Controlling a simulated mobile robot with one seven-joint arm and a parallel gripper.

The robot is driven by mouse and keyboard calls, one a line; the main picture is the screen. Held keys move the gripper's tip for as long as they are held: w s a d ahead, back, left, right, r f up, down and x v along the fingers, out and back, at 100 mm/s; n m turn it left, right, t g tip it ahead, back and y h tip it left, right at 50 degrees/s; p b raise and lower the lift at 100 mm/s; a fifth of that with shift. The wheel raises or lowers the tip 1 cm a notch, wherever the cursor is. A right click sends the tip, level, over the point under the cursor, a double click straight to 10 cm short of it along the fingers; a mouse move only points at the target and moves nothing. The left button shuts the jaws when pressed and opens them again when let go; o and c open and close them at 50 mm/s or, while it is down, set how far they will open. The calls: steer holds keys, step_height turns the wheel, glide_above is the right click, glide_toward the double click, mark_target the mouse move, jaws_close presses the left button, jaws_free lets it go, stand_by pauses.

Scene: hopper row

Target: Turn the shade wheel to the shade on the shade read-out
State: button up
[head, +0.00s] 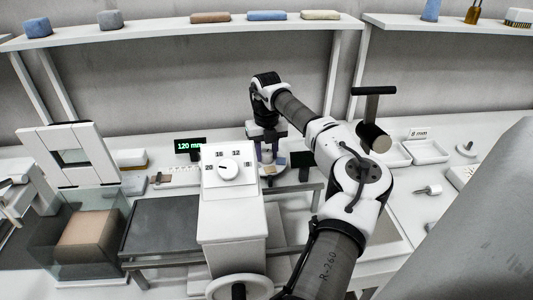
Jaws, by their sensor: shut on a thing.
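What looks like the shade wheel (273,171) is a small disc with coloured patches, low behind the white machine housing, partly covered by my gripper. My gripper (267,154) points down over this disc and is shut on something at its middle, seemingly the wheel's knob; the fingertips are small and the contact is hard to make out. A small dark panel (302,166) stands just right of the disc and may be the shade read-out; I cannot read any shade on it. A dark display (189,147) to the left shows "120 mm" in green.
The white housing (232,215) with a numbered dial (228,170) stands in front of the disc, with a handwheel (238,288) below. A clear bin (85,240) with a tan block is at left. White trays (425,152) are at right. Shelves with coloured blocks run behind.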

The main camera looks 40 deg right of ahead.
mark_target(267, 152)
steer(key=shift+r+m, duration=0.1)
steer(key=shift+m, duration=0.6)
steer(key=o, duration=1)
steer(key=shift+c, duration=0.2)
step_height(267, 152, up, 14)
steer(key=b, duration=0.3)
